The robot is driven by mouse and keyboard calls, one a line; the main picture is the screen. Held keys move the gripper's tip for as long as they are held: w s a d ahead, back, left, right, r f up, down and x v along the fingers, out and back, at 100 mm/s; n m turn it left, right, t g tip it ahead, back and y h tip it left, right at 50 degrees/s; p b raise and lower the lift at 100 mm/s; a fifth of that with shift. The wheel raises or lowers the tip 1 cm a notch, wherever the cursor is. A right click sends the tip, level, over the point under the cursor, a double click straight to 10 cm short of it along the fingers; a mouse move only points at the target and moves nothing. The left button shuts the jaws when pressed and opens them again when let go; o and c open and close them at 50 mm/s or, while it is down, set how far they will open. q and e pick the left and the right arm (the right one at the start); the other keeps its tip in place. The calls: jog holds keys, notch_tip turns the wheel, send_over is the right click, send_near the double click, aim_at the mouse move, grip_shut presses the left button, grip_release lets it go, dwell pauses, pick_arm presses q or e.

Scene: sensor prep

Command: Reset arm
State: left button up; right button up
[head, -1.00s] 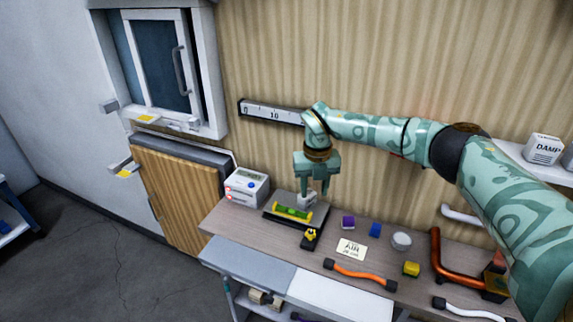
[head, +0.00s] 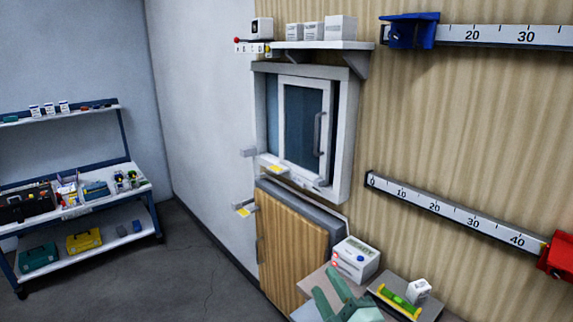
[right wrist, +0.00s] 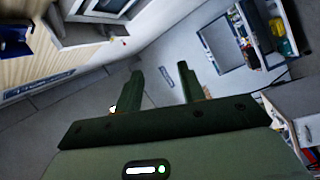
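My right gripper (head: 328,283) shows at the bottom of the head view, in front of the bench, with its green fingers pointing up in the picture. In the right wrist view its two fingers (right wrist: 161,72) stand apart with nothing between them, so it is open and empty. Most of my right arm is out of the head view. A small white block (head: 418,291) stands on the bench beside a yellow-green level (head: 399,302), apart from the gripper. My left gripper is in neither view.
A wooden cabinet (head: 290,240) and a white framed window (head: 304,130) are behind. Wall rulers (head: 450,212) run to the right. A blue-framed rack (head: 75,205) stands left, with clear floor between.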

jog(key=s+d+f+m+g+h, duration=0.55)
jog(key=s+d+f, duration=0.25)
jog(key=s+d, duration=0.3)
jog(key=s+d+f+m+g+h, duration=0.55)
jog(key=s+d+f, duration=0.25)
jog(key=s+d, duration=0.25)
jog(key=s+a+f+g+y+b, duration=0.1)
jog(key=a+f+g, duration=0.1)
jog(key=f, duration=1)
jog(key=s+a+f+g+y+b, duration=0.1)
jog(key=s+a+f+y, duration=0.1)
jog(key=f, duration=1.1)
jog(key=s+f+m+g+y+b, duration=0.1)
jog(key=s+f+m+g+b, duration=0.1)
jog(key=s+f, duration=1.8)
jog(key=shift+s+m+g+b, duration=0.35)
jog(key=shift+g+b, duration=0.1)
jog(key=shift+g, duration=0.15)
